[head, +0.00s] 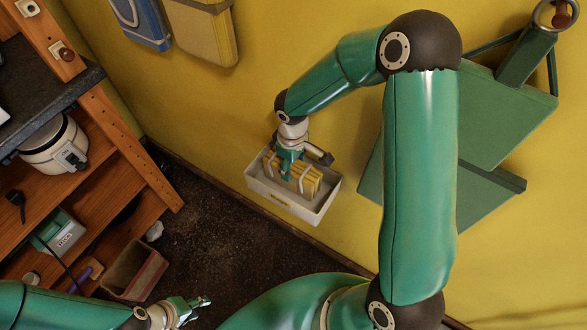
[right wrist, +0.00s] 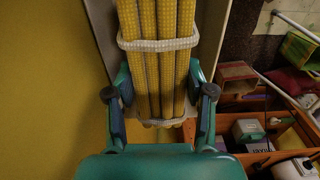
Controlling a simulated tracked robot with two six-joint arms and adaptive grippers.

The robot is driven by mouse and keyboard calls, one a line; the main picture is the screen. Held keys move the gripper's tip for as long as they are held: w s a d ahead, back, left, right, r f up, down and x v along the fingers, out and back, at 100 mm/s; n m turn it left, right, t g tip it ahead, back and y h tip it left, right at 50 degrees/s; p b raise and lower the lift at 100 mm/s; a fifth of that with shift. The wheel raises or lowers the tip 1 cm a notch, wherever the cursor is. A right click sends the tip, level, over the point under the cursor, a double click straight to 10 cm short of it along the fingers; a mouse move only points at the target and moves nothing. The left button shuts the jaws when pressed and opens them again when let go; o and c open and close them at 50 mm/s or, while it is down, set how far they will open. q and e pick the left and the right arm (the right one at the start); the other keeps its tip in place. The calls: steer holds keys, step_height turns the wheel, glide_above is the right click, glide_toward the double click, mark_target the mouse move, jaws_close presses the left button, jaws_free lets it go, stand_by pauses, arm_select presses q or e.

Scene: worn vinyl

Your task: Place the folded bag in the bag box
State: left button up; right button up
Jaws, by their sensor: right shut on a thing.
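The folded bag (head: 308,181) is yellow and checked, with folded layers and white straps across it. My right gripper (head: 290,163) is shut on it, and the right wrist view shows the bag (right wrist: 158,80) between the two fingers (right wrist: 160,105). The bag box (head: 262,190) is a shallow white open box against the yellow wall. The bag is at the box's opening, between its walls; whether it touches the bottom is hidden.
Wooden shelves (head: 120,150) with a white cooker (head: 55,145) stand at the left. An open carton (head: 135,268) is on the dark floor. A blue bag (head: 142,22) and a yellow bag (head: 205,30) hang on the wall. Green panels (head: 490,115) are at the right.

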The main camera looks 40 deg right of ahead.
steer(key=shift+f, duration=1.35)
steer(key=shift+f, duration=0.1)
steer(key=o, duration=1.2)
step_height(320, 180, up, 12)
steer(key=shift+r, duration=0.15)
